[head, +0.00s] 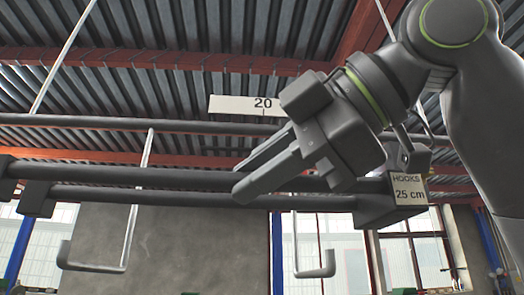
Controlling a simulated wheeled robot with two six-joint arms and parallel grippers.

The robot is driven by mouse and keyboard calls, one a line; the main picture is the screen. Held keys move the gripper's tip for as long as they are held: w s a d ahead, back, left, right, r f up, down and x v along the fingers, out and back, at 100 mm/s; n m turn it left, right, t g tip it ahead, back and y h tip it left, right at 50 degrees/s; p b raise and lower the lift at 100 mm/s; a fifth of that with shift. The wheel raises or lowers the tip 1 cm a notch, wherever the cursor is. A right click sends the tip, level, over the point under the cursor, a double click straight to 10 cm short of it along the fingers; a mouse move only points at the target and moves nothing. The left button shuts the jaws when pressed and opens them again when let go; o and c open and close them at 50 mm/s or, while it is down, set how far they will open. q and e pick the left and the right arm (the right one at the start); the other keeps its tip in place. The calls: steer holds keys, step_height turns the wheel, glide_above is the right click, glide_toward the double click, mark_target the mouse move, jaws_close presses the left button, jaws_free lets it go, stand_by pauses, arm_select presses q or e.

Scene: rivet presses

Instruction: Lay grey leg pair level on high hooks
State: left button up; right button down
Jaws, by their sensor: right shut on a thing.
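The grey leg pair (180,176) shows as two long dark bars, one just above the other in the picture, with a block near each end. It lies nearly level across the view, its left end cut off by the picture edge. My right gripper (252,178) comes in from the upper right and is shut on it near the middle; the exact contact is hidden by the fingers. The left hook (128,232) and the right hook (297,252) are pale bent rods. Their upturned ends show below the bars, apart from them. My left gripper is out of view.
A dark overhead rail (90,121) runs behind the bars, with a white plate (237,105) marked 20 above it. A sign (409,191) reads "HOOKS 25 cm" at the right. Behind stand a grey wall (200,250) and windows.

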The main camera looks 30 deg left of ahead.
mark_target(255, 204)
steer(key=w, duration=0.1)
steer(key=w+a+f, duration=0.1)
steer(key=w+a+f+b, duration=0.1)
steer(key=w, duration=0.1)
steer(key=shift+a, duration=0.2)
steer(key=shift+s+f+b, duration=0.1)
steer(key=shift+f+b, duration=1.45)
steer(key=shift+f, duration=0.75)
steer(key=c, duration=1.3)
jaws_free()
steer(key=shift+d, duration=0.1)
